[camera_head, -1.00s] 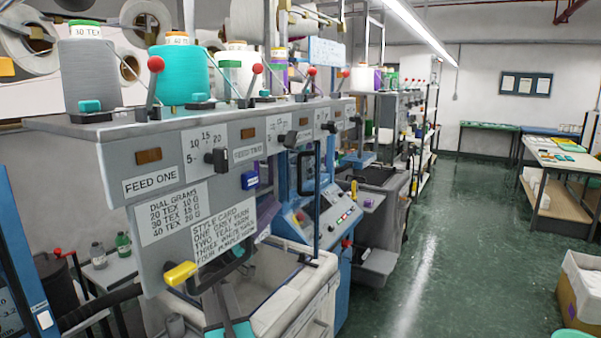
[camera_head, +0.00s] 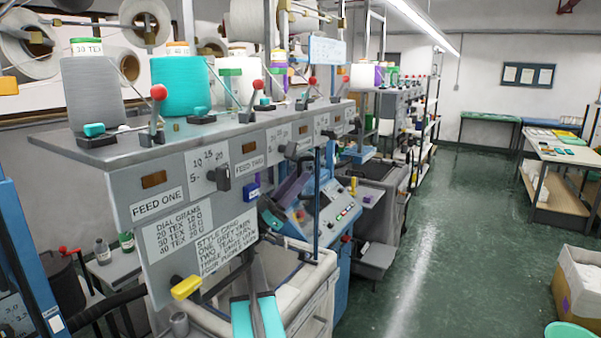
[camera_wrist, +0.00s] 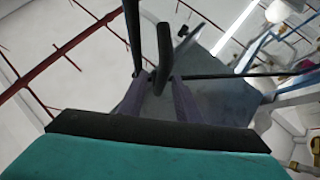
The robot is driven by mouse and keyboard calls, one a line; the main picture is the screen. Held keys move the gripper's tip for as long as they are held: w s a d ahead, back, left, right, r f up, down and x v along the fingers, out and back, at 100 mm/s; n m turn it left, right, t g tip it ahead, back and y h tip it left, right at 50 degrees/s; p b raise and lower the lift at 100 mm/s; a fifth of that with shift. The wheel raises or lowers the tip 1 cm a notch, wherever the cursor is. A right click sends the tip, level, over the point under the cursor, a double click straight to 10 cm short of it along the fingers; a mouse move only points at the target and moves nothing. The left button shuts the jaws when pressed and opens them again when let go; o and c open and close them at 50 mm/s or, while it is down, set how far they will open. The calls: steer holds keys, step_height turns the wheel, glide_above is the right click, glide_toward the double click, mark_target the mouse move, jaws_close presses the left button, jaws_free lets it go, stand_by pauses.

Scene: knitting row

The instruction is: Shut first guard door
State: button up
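The blue knitting machine frame (camera_head: 318,200) stands behind the feed panels. A dark bar handle (camera_head: 297,150) shows at its opening; in the wrist view a dark handle bar (camera_wrist: 163,50) stands in front of a grey panel (camera_wrist: 215,85), apparently the guard door. The door's outline is hard to make out in the head view. My gripper (camera_head: 292,185) has purple fingers and reaches up to the handle. In the wrist view my gripper (camera_wrist: 158,95) has its fingers apart, with the bar's lower end between them. I cannot tell whether they touch it.
The feed panel (camera_head: 155,180) with its levers and the yellow-gripped handle (camera_head: 186,287) stands close left of my arm. A pale bin (camera_head: 315,265) is below. The green floor aisle (camera_head: 450,230) is open on the right; a carton (camera_head: 578,285) stands at its edge.

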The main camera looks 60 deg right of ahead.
steer(key=shift+s+d+r, duration=0.2)
steer(key=shift+d+r, duration=0.05)
steer(key=shift+r, duration=0.1)
jaws_close()
steer(key=shift+d, duration=0.25)
steer(key=shift+a, duration=0.2)
steer(key=shift+s, duration=0.15)
